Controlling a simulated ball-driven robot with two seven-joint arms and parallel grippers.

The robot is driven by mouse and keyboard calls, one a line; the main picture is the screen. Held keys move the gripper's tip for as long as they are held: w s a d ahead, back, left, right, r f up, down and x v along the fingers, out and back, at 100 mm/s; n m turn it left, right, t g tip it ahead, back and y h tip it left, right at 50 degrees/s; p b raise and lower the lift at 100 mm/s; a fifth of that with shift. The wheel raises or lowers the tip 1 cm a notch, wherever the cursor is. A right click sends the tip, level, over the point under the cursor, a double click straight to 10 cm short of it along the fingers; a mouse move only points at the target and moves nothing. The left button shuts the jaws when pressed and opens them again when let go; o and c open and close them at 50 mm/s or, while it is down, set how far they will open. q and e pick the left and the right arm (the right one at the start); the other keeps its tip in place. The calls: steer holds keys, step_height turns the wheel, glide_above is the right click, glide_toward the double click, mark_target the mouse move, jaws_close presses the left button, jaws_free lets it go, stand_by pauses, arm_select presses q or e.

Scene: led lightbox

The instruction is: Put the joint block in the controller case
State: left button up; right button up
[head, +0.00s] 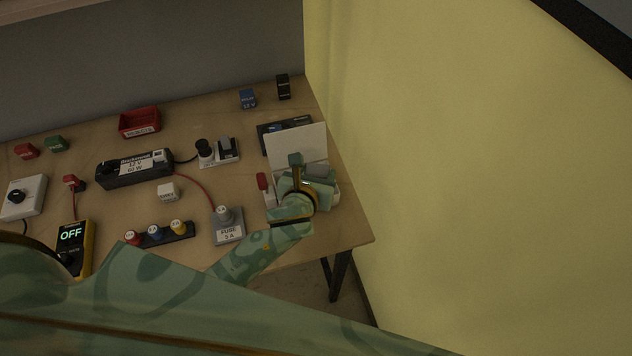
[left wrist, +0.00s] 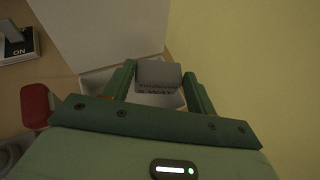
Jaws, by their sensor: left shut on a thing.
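The joint block, a small grey block with dark print, sits between the fingers of my left gripper (left wrist: 158,85) in the left wrist view (left wrist: 158,73). The gripper is shut on it. In the head view my left gripper (head: 308,172) is over the controller case, a white box with its lid standing open (head: 297,146). The case also shows behind and below the block in the left wrist view (left wrist: 100,82). The block is over the case opening; I cannot tell whether it touches the case floor. My arm hides part of the case. My right gripper is not in view.
A red-handled thing (head: 263,182) stands just left of the case. A fuse holder (head: 228,232), a switch unit (head: 222,152) and a black power supply (head: 134,170) lie further left. The table's right edge and a yellow wall (head: 450,170) are close to the case.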

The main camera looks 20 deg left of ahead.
arm_select(q)
steer(key=f, duration=0.2)
steer(key=f+b, duration=0.1)
steer(key=shift+w+f, duration=0.35)
steer(key=shift+f+b, duration=0.35)
steer(key=shift+f, duration=0.3)
steer(key=o, duration=1)
steer(key=shift+s+a, duration=0.1)
steer(key=shift+r, duration=0.15)
